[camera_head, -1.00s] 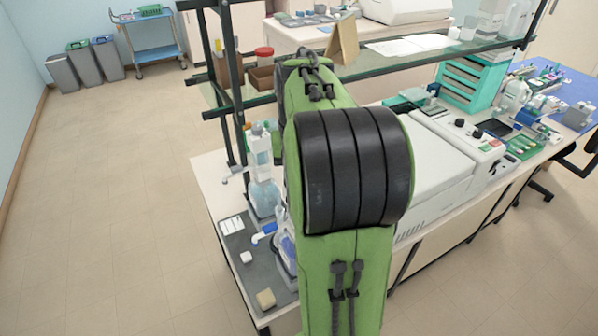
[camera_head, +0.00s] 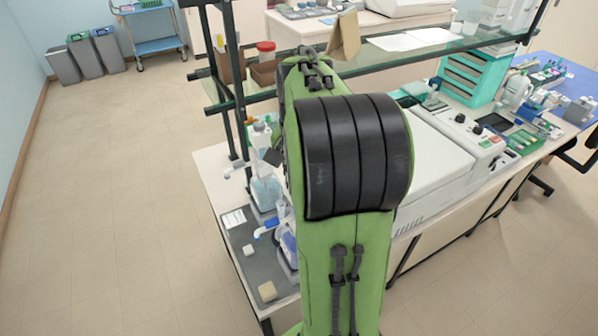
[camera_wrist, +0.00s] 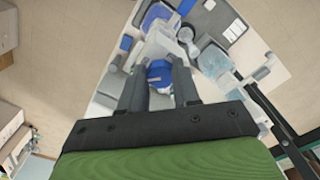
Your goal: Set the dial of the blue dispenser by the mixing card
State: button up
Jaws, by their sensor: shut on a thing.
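The blue dispenser (camera_head: 289,243) stands on the grey mat, partly hidden behind my arm in the head view. In the wrist view its flask holds blue liquid (camera_wrist: 156,14), with a pale body above it. My gripper (camera_wrist: 158,76) is shut on a blue part (camera_wrist: 158,70) at the dispenser's top, one dark finger on each side. I cannot read any dial marks. A white card with faint print, seemingly the mixing card (camera_head: 233,219), lies on the mat left of the dispenser. Its text is too small to read.
A second dispenser with a pale flask (camera_head: 265,192) stands close behind, also in the wrist view (camera_wrist: 213,61). Small blocks (camera_head: 267,291) lie on the grey mat (camera_head: 240,262). A shelf frame (camera_head: 234,85) rises nearby. A white machine (camera_head: 432,165) stands to the right.

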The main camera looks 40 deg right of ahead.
jog(key=o, duration=1.1)
jog(key=shift+c, duration=0.2)
notch_tip(320, 180, up, 16)
jog(key=p, duration=0.2)
jog(key=shift+f, duration=0.15)
jog(key=s+a+f+n+t+b, duration=0.25)
jog(key=a+f+n+b, duration=0.45)
jog(key=a, duration=0.6)
jog(key=s+a+f+n+t+b, duration=0.1)
jog(key=s+a+f+n, duration=0.1)
jog(key=f, duration=0.4)
jog(key=s+a+f+n+t, duration=0.2)
jog(key=s+a+f+n, duration=0.1)
jog(key=s+f, duration=0.3)
jog(key=shift+s+a+f+b, duration=0.25)
jog(key=shift+a+f+b, duration=0.15)
jog(key=shift+a+f, duration=0.3)
